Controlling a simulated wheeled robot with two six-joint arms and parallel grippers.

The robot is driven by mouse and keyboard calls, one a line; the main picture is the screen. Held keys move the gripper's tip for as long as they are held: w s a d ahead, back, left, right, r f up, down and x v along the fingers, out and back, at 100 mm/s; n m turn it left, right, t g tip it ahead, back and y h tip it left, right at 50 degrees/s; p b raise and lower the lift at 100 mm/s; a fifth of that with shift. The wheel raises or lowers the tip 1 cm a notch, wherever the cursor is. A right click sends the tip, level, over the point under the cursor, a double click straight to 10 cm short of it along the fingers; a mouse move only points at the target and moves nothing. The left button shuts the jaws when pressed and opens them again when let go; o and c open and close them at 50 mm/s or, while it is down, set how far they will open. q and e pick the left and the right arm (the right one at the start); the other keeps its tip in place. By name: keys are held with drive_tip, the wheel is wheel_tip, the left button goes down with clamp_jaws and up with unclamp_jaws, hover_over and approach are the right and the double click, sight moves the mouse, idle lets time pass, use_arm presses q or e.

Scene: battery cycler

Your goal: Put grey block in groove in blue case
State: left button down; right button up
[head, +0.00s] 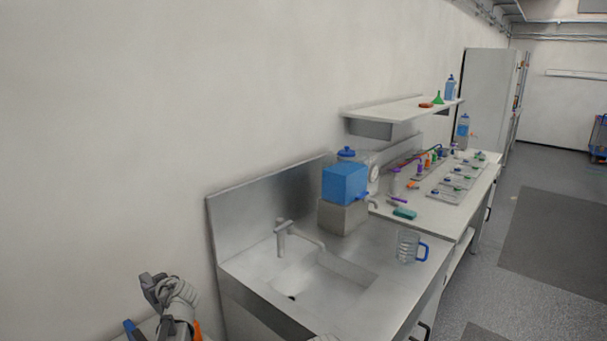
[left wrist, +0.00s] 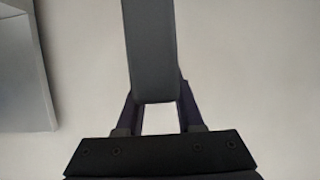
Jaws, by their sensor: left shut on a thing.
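My left gripper (left wrist: 155,98) is shut on a long dark grey block (left wrist: 150,45) in the left wrist view. One finger lies on each side of the block, which runs up out of the frame. In the head view a grey jointed shape with coiled parts stands at the bottom left, and I cannot make out gripper fingers or the block there. I cannot identify a blue case with a groove. A small blue piece (head: 130,327) at the bottom left is mostly cut off. My right gripper is not in view.
A pale grey box-like thing (left wrist: 20,75) stands at the left of the wrist view. In the head view are a steel sink (head: 310,285), a blue container (head: 345,182) on a grey support (head: 343,216) and a jug (head: 407,245). Open floor (head: 490,300) lies right.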

use_arm(q)
wheel_tip(320, 180, down, 4)
drive_tip(key=b, duration=0.3)
drive_tip(key=shift+f, duration=0.1)
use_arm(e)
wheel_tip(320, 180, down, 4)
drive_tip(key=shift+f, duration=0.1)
